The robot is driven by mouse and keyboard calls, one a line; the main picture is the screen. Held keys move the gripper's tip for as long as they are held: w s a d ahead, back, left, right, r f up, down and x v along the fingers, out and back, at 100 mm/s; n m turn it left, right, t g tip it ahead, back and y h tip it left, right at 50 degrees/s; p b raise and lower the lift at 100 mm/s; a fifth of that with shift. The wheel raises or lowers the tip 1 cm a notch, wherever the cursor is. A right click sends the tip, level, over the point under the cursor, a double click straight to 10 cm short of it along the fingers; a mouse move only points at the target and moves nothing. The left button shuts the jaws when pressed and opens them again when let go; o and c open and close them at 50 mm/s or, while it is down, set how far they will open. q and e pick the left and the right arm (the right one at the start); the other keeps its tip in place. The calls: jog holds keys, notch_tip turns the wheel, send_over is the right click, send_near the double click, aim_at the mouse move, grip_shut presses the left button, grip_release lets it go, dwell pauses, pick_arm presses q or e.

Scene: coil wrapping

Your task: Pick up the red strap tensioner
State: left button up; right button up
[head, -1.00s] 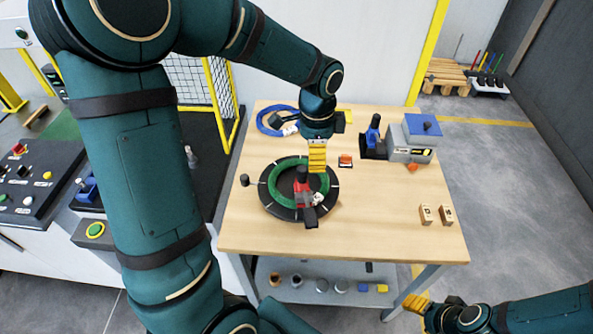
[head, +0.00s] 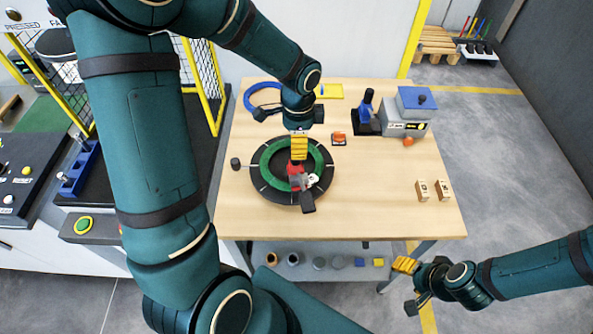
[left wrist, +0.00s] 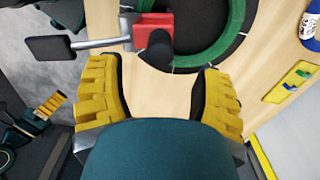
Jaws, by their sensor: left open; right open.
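The red strap tensioner (head: 294,171) lies on the green coil ring (head: 268,178) on a black round turntable (head: 262,190). Its black handle points toward the table's front. In the left wrist view, the red tensioner (left wrist: 154,28) shows at the top, with a grey bar and black handle running left. My left gripper (head: 299,152) points down over the tensioner and hides part of it. In the left wrist view, its yellow fingers (left wrist: 160,82) are apart with only table between them. My right gripper (head: 404,266) is open and empty, off the table's front right corner.
A grey machine with a blue top (head: 404,114) stands at the back right of the wooden table (head: 370,200). A small orange-and-black item (head: 338,139), a black cylinder (head: 235,164), a blue coil (head: 262,98) and two wooden blocks (head: 433,190) lie around. The front right is mostly clear.

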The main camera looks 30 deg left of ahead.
aim_at(297, 172)
pick_arm(q)
jog(key=shift+s+a+f, duration=0.1)
jog(key=shift+f, duration=1.25)
jog(key=shift+s+a+f, duration=0.1)
jog(key=shift+f, duration=1.25)
jog(key=shift+o, duration=0.2)
grip_shut()
